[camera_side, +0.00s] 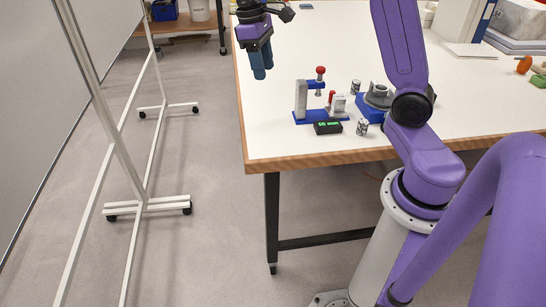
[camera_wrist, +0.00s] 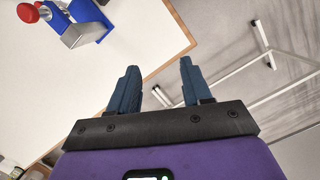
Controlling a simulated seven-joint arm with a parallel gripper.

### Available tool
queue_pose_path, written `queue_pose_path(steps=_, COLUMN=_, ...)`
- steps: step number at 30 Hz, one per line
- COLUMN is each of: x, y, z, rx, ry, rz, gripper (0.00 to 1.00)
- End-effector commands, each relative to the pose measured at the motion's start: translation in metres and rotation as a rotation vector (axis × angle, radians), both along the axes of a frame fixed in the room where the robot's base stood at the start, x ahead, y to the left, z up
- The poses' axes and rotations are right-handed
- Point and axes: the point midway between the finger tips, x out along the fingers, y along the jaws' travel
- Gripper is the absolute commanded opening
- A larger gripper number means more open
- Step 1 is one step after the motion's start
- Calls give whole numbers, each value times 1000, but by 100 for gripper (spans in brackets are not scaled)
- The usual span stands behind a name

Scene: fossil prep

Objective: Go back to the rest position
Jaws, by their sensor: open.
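My gripper (camera_side: 262,72) hangs in the air over the left edge of the white table (camera_side: 285,88), with its blue fingers pointing down. In the wrist view my gripper (camera_wrist: 158,88) has its two dark blue fingers apart, with nothing between them. Beyond the fingers the wrist view shows the table's wooden edge and the grey floor. The fingers are clear of the devices on the table.
A blue-based press device (camera_side: 318,105) with red knobs stands near the table's front left; it also shows in the wrist view (camera_wrist: 68,22). Beside it are a black display box (camera_side: 327,128), small patterned cylinders (camera_side: 362,127) and a blue-based holder (camera_side: 372,108). A wheeled whiteboard (camera_side: 148,205) stands left.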

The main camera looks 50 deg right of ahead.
Motion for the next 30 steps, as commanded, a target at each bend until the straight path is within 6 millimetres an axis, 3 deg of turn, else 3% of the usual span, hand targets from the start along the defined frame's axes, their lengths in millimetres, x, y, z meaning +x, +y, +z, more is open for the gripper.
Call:
queue_pose_path(steps=1, x=-17, y=20, z=1, rx=5, ry=-14, rz=61, gripper=49)
queue_pose_path(steps=6, x=-76, y=69, z=-4, rx=28, ry=-58, rz=244, gripper=49)
queue_pose_path(steps=12, x=-155, y=101, z=-16, rx=68, ry=-102, rz=455, gripper=49)
queue_pose_path(steps=18, x=-227, y=104, z=-34, rx=116, ry=-137, rz=650, gripper=49)
queue_pose_path(steps=21, x=-252, y=99, z=-43, rx=136, ry=-147, rz=722, gripper=49)
queue_pose_path(steps=25, x=-270, y=94, z=-51, rx=152, ry=-153, rz=777, gripper=49)
queue_pose_path(steps=30, x=-276, y=92, z=-53, rx=158, ry=-155, rz=796, gripper=49)
